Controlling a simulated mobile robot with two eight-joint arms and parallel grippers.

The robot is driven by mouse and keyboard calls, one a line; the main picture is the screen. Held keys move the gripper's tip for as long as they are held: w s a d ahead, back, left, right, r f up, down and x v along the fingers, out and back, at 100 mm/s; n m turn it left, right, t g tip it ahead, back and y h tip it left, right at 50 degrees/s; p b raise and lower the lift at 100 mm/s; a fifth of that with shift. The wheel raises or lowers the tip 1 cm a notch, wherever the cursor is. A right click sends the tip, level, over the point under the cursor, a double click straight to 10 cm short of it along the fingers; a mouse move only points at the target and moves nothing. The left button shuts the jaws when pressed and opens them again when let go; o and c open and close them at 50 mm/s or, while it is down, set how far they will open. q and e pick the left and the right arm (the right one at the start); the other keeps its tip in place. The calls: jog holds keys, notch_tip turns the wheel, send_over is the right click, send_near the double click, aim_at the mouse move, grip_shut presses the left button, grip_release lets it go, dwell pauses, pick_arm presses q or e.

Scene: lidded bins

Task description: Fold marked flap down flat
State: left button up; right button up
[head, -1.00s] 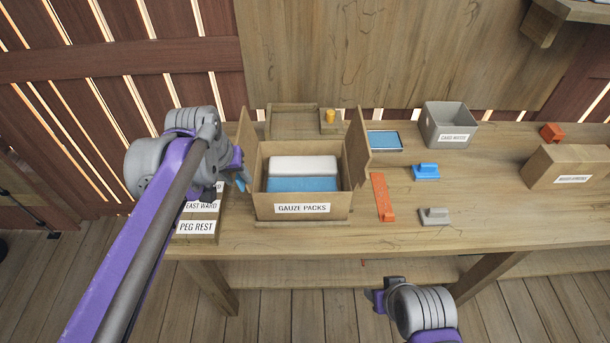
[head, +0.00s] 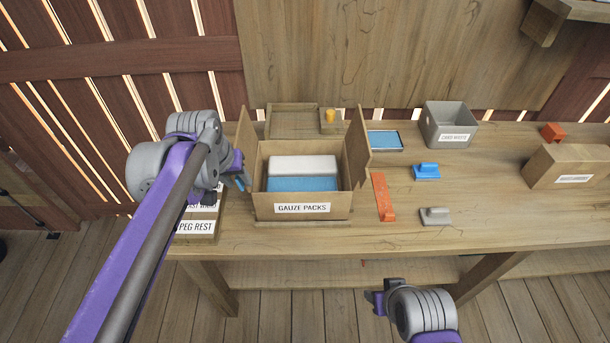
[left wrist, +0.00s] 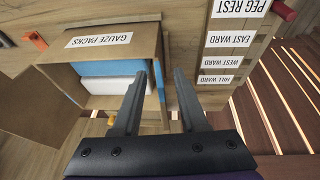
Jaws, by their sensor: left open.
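An open cardboard box labelled GAUZE PACKS (head: 266,207) stands on the workbench and also shows in the left wrist view (left wrist: 150,40). White and blue packs (head: 302,183) lie inside. Its left flap (head: 246,135) and right flap (head: 357,148) stand up. My left gripper (head: 240,183) is open beside the box's left side, near the left flap. In the left wrist view its two fingers (left wrist: 160,85) are spread and point at that side; contact is unclear. My right gripper (head: 374,300) is low in front of the bench, its jaws unclear.
A labelled peg rest rack (head: 196,228) is left of the box, partly under my left arm. Right of the box are an orange piece (head: 383,197), a blue block (head: 426,172), a grey block (head: 434,216), a grey bin (head: 449,126) and a closed box (head: 570,168).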

pick_arm(q)
jog(key=shift+f+b, duration=0.3)
jog(key=shift+f, duration=0.25)
dwell(0.4)
dwell(0.8)
grip_shut()
dwell(0.4)
jog(key=shift+d+r+y+p, duration=0.15)
jog(key=shift+d+y+p, duration=0.2)
jog(key=shift+y+p, duration=0.05)
jog(key=shift+d+y, duration=0.2)
jog(key=shift+y, duration=0.3)
